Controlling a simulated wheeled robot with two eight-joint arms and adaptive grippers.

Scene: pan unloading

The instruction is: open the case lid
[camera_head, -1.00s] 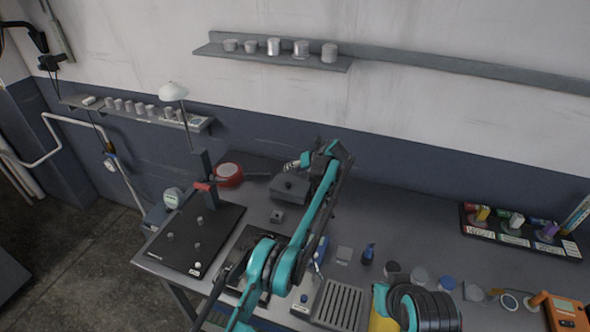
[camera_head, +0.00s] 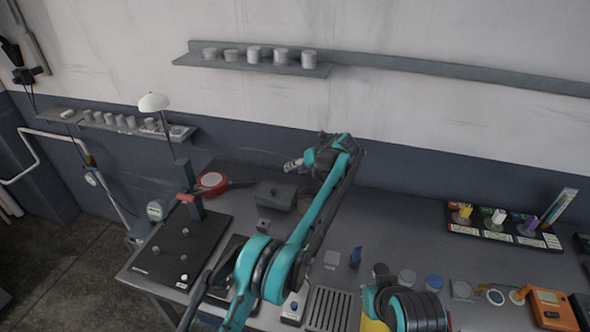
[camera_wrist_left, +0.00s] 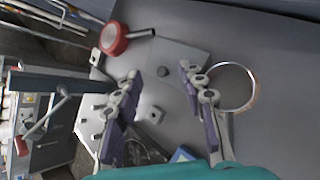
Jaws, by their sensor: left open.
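My left gripper (camera_head: 292,165) is open and empty, above and behind the case in the head view. Its two spread fingers show in the wrist view (camera_wrist_left: 160,76) and do not visibly touch the knob. My right gripper is out of view.
A black board with pegs (camera_head: 180,250) and a lamp (camera_head: 154,103) are further left. A small grey block (camera_head: 263,225) sits in front of the case. A ring (camera_wrist_left: 252,88) lies beside it.

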